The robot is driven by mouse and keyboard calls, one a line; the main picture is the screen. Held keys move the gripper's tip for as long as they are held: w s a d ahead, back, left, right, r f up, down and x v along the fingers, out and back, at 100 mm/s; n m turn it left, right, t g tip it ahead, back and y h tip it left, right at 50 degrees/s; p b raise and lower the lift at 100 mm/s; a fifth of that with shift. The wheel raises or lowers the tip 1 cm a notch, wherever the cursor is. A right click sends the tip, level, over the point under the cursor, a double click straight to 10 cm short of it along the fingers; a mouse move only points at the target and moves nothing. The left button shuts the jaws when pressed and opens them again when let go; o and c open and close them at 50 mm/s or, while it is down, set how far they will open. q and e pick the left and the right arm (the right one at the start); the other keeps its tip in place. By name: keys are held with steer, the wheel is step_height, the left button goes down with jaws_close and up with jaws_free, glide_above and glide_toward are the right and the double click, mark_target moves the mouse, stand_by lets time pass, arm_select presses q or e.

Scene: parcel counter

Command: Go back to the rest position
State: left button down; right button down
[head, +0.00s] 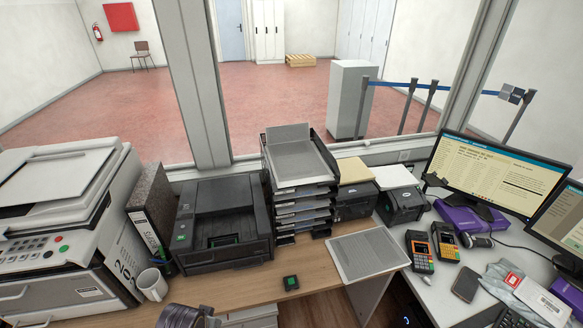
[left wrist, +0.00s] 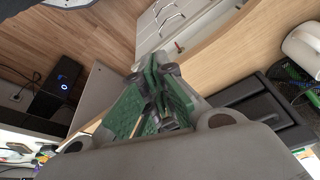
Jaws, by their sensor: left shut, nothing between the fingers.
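My left gripper (left wrist: 150,98) shows in the left wrist view, its green-padded fingers shut with nothing between them. It is near the counter's wooden edge (left wrist: 222,55), apart from the things on it. A white mug (left wrist: 302,45) and a dark device (left wrist: 262,105) show to its right. In the head view only a dark part of my left arm shows at the bottom edge; the fingers are hidden. My right gripper is in neither view.
A large copier (head: 60,220) stands left. Card terminals (head: 420,250) and monitors (head: 495,170) stand right. The counter's front middle is mostly clear.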

arm_select(q)
steer(key=s+f+g+b, duration=0.1)
steer(key=s+f, duration=0.2)
steer(key=f, duration=1.2)
steer(key=s+f+b, duration=0.1)
steer(key=s+f, duration=0.2)
steer(key=f, duration=1.2)
steer(key=s+a+f, duration=0.2)
steer(key=s+f, duration=0.7)
steer(key=s, duration=0.1)
steer(key=s+a+f+g+b, duration=0.1)
steer(key=s+a+f, duration=0.1)
steer(key=s+f, duration=0.7)
steer(key=shift+s+a+f, duration=0.2)
steer(key=shift+s+f, duration=0.05)
steer(key=shift+s, duration=0.5)
